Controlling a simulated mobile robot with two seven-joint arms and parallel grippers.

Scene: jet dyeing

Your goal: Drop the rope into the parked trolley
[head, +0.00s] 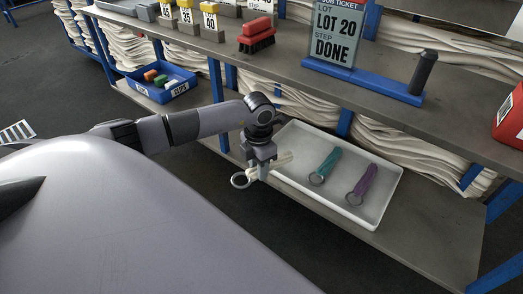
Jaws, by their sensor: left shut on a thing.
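My left gripper (259,170) is shut on a short cream rope (281,161) with a metal ring (240,180) at its left end. It holds the rope over the left edge of a white tray (383,205) on the lower shelf; whether the rope touches the tray, I cannot tell. A teal rope (327,163) and a purple rope (363,181), each with a ring, lie apart in the tray. I cannot make out a trolley in this view. My right gripper is not in view.
The upper shelf (290,66) holds a red brush (257,36), a "LOT 20 DONE" sign (335,32) on a blue stand and a red container (511,118). A blue bin (157,85) stands at the left. Blue posts and pale folded fabric (420,146) line the back.

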